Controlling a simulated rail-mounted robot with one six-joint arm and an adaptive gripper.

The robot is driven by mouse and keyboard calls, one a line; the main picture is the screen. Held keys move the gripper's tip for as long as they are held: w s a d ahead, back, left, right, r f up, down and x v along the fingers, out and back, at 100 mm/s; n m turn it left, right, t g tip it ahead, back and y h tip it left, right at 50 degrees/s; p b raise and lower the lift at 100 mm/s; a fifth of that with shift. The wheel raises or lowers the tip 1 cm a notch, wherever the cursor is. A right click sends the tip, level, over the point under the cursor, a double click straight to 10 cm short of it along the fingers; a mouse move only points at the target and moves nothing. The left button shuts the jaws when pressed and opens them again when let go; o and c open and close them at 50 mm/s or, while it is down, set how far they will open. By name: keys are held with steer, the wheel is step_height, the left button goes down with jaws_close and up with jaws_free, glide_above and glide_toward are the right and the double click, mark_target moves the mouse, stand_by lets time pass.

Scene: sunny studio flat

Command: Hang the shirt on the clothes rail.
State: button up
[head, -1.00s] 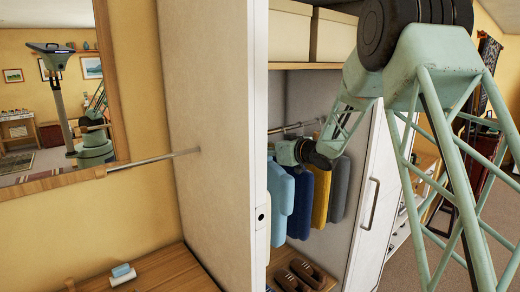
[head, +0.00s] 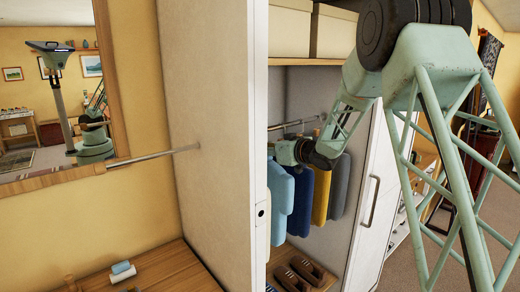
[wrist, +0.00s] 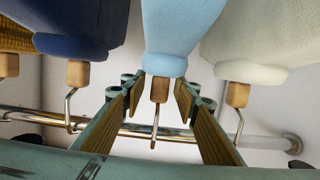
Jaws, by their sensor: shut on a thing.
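The light blue shirt (wrist: 182,25) is in the middle of the wrist view, with a wooden block and a metal hook at its neck. My gripper (wrist: 160,90) has its two wood-lined fingers on either side of this block and is shut on it. The hook reaches across the clothes rail (wrist: 265,140); I cannot tell whether it bears on it. In the head view the rail (head: 303,122) runs inside the wardrobe, and light blue clothing (head: 280,200) hangs below my wrist. My fingers are hidden there.
In the wrist view a navy garment (wrist: 85,30) hangs on the left and a cream one (wrist: 250,50) on the right, both close to my fingers. The wardrobe's white side panel (head: 215,110) and door (head: 375,190) flank the opening. Shoes (head: 300,275) stand below.

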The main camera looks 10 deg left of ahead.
steer(key=shift+f, duration=0.4)
stand_by(0.8)
steer(key=o, duration=1)
steer(key=shift+o, duration=0.2)
steer(key=shift+s+d, duration=0.1)
steer(key=shift+v, duration=5.9)
